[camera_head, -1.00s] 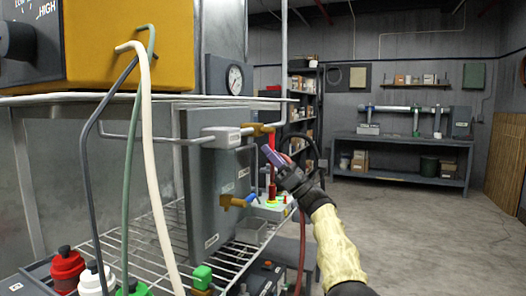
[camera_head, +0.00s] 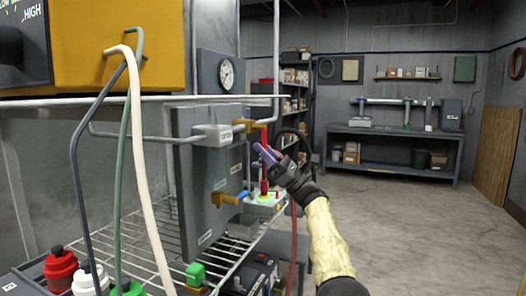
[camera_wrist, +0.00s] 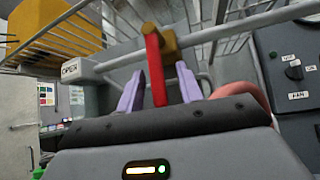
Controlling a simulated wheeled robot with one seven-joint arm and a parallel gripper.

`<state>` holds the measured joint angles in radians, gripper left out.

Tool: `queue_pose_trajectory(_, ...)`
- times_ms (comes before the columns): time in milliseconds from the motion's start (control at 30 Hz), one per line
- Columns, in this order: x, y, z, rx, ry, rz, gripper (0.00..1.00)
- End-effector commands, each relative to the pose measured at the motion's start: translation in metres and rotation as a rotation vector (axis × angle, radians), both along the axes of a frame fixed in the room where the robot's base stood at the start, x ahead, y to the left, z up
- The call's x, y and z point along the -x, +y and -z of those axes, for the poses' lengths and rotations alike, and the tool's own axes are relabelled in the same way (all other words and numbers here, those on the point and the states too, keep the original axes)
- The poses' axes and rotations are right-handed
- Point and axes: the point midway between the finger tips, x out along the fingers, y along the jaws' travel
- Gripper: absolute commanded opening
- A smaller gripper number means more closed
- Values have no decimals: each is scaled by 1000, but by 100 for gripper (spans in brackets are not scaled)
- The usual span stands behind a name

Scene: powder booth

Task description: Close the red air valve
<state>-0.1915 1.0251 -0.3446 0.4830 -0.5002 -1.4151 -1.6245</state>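The red air valve handle (camera_head: 264,136) hangs down from a brass valve body (camera_head: 243,126) on the pipe at the upper edge of the grey panel. In the wrist view the red handle (camera_wrist: 154,68) stands between the two purple fingers, below the brass body (camera_wrist: 166,43). In the wrist view my gripper (camera_wrist: 162,88) is open, with a gap visible on each side of the handle.
A second brass valve with a blue handle (camera_head: 242,197) sits lower on the panel (camera_head: 205,170). A pressure gauge (camera_head: 226,73) is above. Hoses (camera_head: 138,150) hang at left over a wire shelf (camera_head: 160,240). A workbench (camera_head: 395,135) stands far back; the floor at right is clear.

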Motion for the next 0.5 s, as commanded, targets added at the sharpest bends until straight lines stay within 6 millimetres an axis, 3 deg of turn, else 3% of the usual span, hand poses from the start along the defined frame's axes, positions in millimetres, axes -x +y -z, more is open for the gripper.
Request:
queue_pose_trajectory(300,1,0,0,-2,0,-3,36)
queue_pose_trajectory(500,1,-11,14,-2,2,-2,36)
